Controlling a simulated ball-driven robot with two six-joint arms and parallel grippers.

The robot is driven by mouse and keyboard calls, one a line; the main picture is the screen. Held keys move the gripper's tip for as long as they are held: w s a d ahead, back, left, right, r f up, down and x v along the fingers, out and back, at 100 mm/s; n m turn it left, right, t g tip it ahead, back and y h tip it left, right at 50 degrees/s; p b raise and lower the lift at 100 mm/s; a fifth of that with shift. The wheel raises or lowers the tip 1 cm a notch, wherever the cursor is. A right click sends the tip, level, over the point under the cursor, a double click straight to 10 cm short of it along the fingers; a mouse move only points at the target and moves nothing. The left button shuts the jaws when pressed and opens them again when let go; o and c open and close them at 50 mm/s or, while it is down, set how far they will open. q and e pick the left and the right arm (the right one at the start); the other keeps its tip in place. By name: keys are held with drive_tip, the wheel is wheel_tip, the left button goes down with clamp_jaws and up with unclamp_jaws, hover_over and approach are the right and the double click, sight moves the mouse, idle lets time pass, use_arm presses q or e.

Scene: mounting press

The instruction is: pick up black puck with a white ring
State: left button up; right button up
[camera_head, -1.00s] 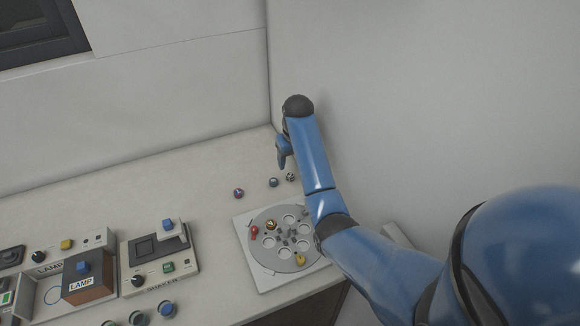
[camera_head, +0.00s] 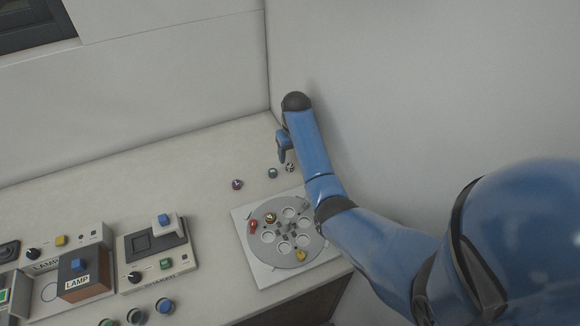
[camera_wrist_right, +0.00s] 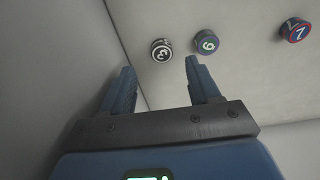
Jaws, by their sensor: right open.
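The black puck with a white ring (camera_wrist_right: 161,50) has a white mark on its face. In the wrist view it lies between and just beyond the fingertips of my right gripper (camera_wrist_right: 160,68). The gripper is open and empty, and I see no contact with the puck. In the head view this puck (camera_head: 290,168) is the rightmost of three on the bench, close to the small-looking right gripper (camera_head: 284,158). My left gripper is not in view.
The wall is close beside my arm. A white plate with a round grey disc (camera_head: 240,222) lies nearer; a shaker unit (camera_head: 183,262) stands left.

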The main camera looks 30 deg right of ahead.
sight(290, 165)
drive_tip(key=shift+w+a+f+p, duration=0.1)
drive_tip(key=shift+w+f+p, duration=0.1)
drive_tip(key=shift+f, duration=1.05)
drive_tip(key=shift+w+f+p, duration=0.1)
drive_tip(key=shift+f+p, duration=0.1)
drive_tip(key=shift+f, duration=1.05)
drive_tip(key=shift+c, duration=0.2)
drive_tip(key=c, duration=1.1)
